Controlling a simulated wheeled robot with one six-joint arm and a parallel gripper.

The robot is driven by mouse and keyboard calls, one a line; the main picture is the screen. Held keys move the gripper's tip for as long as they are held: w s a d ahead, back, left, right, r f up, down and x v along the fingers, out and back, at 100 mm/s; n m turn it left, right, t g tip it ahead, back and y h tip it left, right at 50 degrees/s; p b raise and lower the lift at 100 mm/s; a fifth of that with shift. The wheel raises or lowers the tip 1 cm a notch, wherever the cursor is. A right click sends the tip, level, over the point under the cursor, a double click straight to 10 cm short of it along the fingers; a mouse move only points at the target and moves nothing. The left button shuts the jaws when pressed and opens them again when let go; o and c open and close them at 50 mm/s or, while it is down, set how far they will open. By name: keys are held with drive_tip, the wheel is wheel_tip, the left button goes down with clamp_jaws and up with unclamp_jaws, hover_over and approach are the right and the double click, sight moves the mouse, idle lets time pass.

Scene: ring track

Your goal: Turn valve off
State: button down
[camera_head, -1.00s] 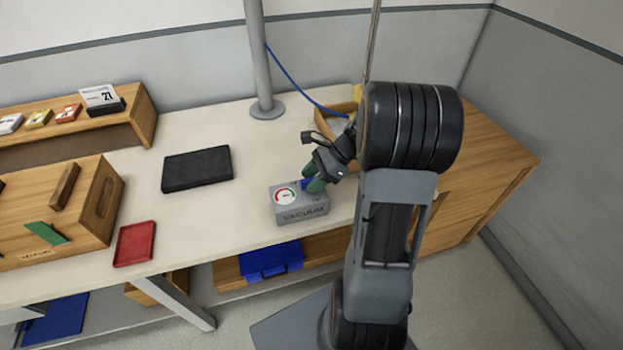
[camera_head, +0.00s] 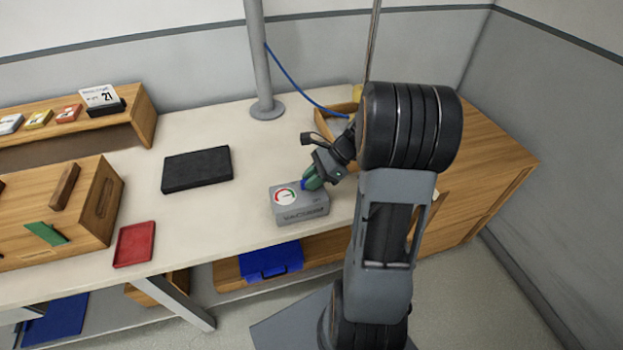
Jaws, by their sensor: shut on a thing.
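The grey vacuum box (camera_head: 300,209) stands on the bench near its front edge. A round gauge (camera_head: 285,197) with a red and green scale is on its top left. A blue valve handle (camera_head: 304,184) shows as a small patch at the back right of the box top. My gripper (camera_head: 310,180), with green fingertips, reaches down from the upper right and is shut on the blue valve handle. The fingers hide most of the handle, so its exact angle cannot be told.
A black flat case (camera_head: 197,169) lies left of the box, and a red tray (camera_head: 134,244) lies at the front edge. A grey post (camera_head: 259,60) stands behind. A wooden bin (camera_head: 332,119) is behind my gripper. Bare bench lies between case and box.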

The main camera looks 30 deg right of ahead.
drive_tip(key=shift+r+n+g, duration=0.1)
drive_tip(key=shift+n+g, duration=0.2)
drive_tip(key=n+g+p, duration=0.2)
drive_tip(key=n, duration=0.1)
drive_tip(key=shift+r+p, duration=0.1)
drive_tip(key=shift+p, duration=0.3)
drive_tip(key=n+g+h+p, duration=0.1)
drive_tip(key=n+g+p, duration=0.1)
drive_tip(key=n+g, duration=0.2)
drive_tip(key=shift+n+p, duration=0.4)
drive_tip(key=shift+n, duration=0.3)
drive_tip(key=n+g+h, duration=0.1)
drive_tip(key=n, duration=0.1)
drive_tip(key=n+g+h+p, duration=0.1)
drive_tip(key=n, duration=0.1)
drive_tip(key=shift+g+h, duration=0.3)
drive_tip(key=shift+h, duration=0.1)
drive_tip(key=n+g+h+p, duration=0.1)
drive_tip(key=n+h, duration=0.2)
drive_tip(key=n, duration=0.1)
drive_tip(key=shift+n, duration=0.6)
drive_tip(key=c, duration=1.1)
unclamp_jaws()
drive_tip(key=shift+f, duration=0.2)
drive_tip(key=shift+w+r, duration=0.1)
